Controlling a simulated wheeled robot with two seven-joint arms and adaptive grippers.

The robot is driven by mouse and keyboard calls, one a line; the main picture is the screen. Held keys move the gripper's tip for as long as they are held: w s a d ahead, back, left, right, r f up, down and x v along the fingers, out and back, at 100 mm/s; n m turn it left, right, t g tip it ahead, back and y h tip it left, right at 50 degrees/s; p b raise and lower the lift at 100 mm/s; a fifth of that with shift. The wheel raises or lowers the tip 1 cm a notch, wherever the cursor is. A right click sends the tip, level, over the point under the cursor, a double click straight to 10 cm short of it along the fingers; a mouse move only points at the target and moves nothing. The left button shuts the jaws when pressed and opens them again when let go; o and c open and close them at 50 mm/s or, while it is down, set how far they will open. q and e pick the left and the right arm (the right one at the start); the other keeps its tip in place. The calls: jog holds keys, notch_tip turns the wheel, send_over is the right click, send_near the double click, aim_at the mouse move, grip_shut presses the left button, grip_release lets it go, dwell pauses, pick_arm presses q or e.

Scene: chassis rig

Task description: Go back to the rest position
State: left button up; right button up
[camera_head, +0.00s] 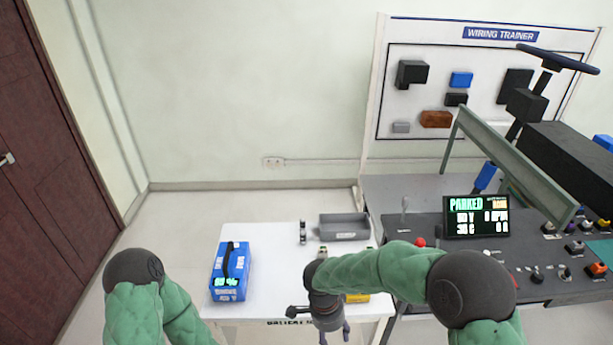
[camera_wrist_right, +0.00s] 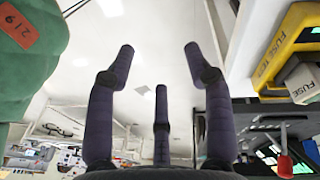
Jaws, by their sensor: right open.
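My right arm (camera_head: 385,270) reaches in from the lower right with its elbow bent. My right gripper (camera_head: 334,336) points down over the front edge of the white table (camera_head: 275,240). In the right wrist view the fingers of this gripper (camera_wrist_right: 158,52) are spread apart with nothing between them. My left arm (camera_head: 140,300) shows only as a green sleeve and dark joint at the lower left; its gripper is out of view.
A blue box battery (camera_head: 229,285) and a grey tray (camera_head: 344,227) stand on the table. A yellow object (camera_head: 357,298) is partly hidden behind my right arm. The console with its screen (camera_head: 476,216) and red knob (camera_head: 420,243) is close on the right. Floor at left is clear.

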jog(key=s+d+f+n+y, duration=0.1)
jog(key=s+f+n+y, duration=0.2)
jog(key=f, duration=0.6)
jog(key=s+d+f+n+t+y, duration=0.1)
jog(key=s+d+f+n+y, duration=0.1)
jog(key=s+f+n, duration=0.5)
notch_tip(320, 180, down, 3)
jog(key=s, duration=0.3)
jog(key=shift+n+t+y, duration=0.3)
jog(key=shift+n+y, duration=0.1)
